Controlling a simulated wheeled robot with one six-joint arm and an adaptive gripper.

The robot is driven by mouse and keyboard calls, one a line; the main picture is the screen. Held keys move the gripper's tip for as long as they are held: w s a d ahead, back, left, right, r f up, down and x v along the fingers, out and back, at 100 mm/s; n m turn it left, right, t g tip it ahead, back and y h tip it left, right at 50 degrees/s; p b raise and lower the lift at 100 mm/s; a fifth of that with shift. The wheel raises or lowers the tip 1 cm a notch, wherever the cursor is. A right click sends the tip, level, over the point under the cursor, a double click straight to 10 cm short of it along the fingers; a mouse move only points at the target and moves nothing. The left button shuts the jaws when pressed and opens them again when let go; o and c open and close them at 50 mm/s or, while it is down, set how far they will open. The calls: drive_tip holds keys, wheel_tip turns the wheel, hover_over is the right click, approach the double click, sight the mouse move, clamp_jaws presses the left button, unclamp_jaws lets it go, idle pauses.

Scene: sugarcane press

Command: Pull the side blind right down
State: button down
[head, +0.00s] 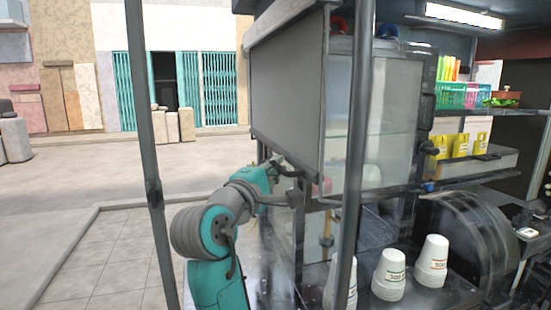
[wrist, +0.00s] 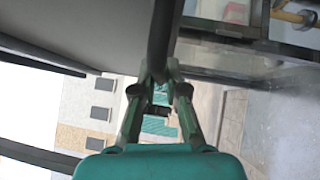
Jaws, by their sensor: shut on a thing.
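The side blind (head: 285,90) is a grey panel hanging partway down at the left side of the stall, below its roller housing. Its lower edge slopes across the head view, with open space below it. My gripper (head: 290,172) is at this lower edge, partly hidden by my arm. In the wrist view the blind (wrist: 100,25) fills the upper left. There my gripper (wrist: 160,78) has its fingers closed on a dark pull bar (wrist: 163,40) by the blind. How the bar joins the blind is hard to tell.
A dark post (head: 355,150) stands right of my arm and another (head: 148,130) left of it. Stacked white cups (head: 390,275) stand on the counter beside the press drum (head: 470,235). Open paving (head: 100,170) lies left.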

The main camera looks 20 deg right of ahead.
drive_tip(key=shift+f, duration=0.4)
drive_tip(key=c, duration=1.2)
unclamp_jaws()
drive_tip(key=shift+r, duration=0.1)
drive_tip(key=shift+a, duration=0.1)
drive_tip(key=v, duration=1.1)
drive_tip(key=shift+s+a, duration=0.3)
